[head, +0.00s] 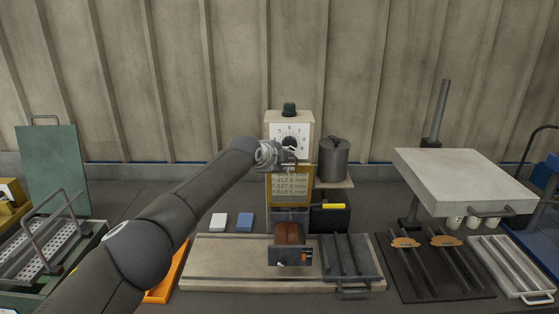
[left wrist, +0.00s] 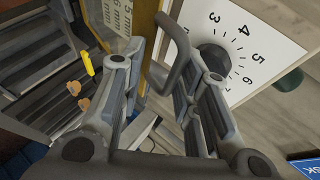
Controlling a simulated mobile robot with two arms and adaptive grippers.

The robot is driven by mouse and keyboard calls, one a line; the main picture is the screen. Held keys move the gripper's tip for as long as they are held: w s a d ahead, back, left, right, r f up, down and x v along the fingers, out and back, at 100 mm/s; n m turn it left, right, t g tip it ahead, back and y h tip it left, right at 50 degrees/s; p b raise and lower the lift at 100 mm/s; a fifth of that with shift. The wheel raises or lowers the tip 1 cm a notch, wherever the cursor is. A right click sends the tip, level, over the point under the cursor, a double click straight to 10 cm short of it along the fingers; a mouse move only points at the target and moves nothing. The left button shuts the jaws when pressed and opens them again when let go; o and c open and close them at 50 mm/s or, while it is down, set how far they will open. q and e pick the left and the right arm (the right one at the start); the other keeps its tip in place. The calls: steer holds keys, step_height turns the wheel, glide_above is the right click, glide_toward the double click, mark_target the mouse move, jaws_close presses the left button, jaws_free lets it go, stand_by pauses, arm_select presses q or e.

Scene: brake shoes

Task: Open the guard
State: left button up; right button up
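The guard (head: 291,186) is an amber see-through panel with printed lines, low on the front of the cream machine (head: 306,125), below its dial. In the left wrist view the guard (left wrist: 115,15) shows at the top, with a grey bar handle (left wrist: 176,62) standing out from it. My left gripper (head: 285,154) is at the guard's upper edge, just under the dial. In the left wrist view its fingers (left wrist: 160,80) are apart, with the handle showing between them near the tips. I cannot tell whether they touch it. My right gripper is not in view.
A yellow lever (head: 328,206) sticks out right of the guard. A brown block in a dark holder (head: 290,254) and a ribbed rack (head: 347,258) are on the beige base (head: 225,264). A grey pot (head: 334,160) stands right of the machine. A raised slab (head: 462,178) is farther right.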

arm_select(q)
steer(key=v, duration=1.2)
stand_by(0.5)
steer(key=shift+w, duration=0.15)
